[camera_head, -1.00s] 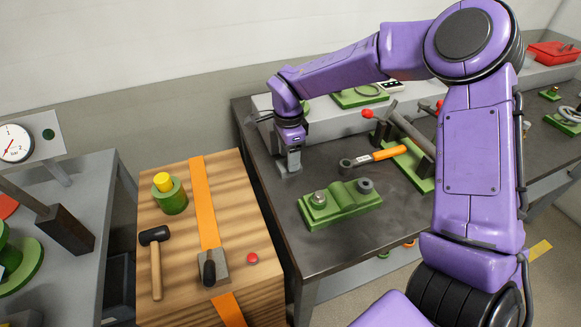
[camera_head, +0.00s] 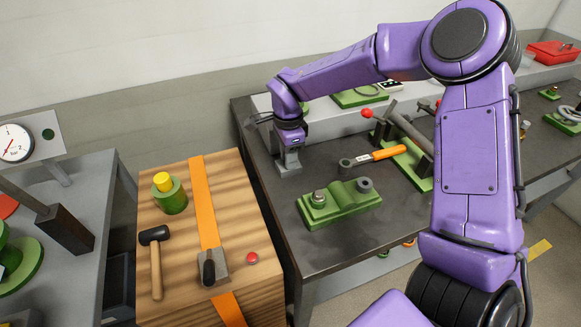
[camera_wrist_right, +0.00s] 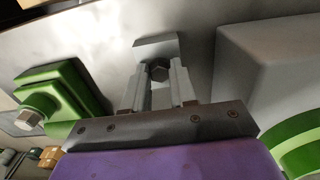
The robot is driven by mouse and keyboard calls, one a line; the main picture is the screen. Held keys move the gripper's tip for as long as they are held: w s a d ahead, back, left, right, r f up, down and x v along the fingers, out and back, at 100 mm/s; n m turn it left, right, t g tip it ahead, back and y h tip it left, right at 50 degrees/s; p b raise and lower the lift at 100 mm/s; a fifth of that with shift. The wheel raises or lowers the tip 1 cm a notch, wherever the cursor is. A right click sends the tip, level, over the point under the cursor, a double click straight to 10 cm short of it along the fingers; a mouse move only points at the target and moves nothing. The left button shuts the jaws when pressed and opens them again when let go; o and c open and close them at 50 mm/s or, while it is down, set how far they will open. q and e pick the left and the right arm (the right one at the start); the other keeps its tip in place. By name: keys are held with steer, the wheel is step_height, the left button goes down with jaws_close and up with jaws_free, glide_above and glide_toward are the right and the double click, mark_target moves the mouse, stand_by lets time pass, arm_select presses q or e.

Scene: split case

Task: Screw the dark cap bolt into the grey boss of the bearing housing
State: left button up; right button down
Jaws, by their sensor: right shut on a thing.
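My right gripper (camera_head: 289,158) is low over the back left part of the dark bench. In the right wrist view its two fingers (camera_wrist_right: 160,88) are shut on the dark cap bolt (camera_wrist_right: 159,70), whose hex head shows between them. The fingers hide the bolt in the head view. The green bearing housing (camera_head: 341,206) lies on the bench, to the right of and nearer than the gripper. Its grey boss (camera_head: 365,185) is at the right end and looks empty. A silver hex bolt (camera_head: 319,198) sits at its left end. My left gripper is out of view.
A wrench with an orange handle (camera_head: 388,153) lies behind the housing. A green fixture with a red-knobbed lever (camera_head: 366,113) stands further back. A wooden block (camera_head: 180,231) with a mallet (camera_head: 155,258) is left of the bench. Bare bench lies between gripper and housing.

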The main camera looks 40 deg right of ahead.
steer(key=shift+r+p, duration=0.2)
steer(key=shift+p, duration=0.3)
stand_by(1.1)
steer(key=shift+r, duration=0.1)
steer(key=shift+r+p, duration=2.3)
steer(key=shift+p, duration=0.2)
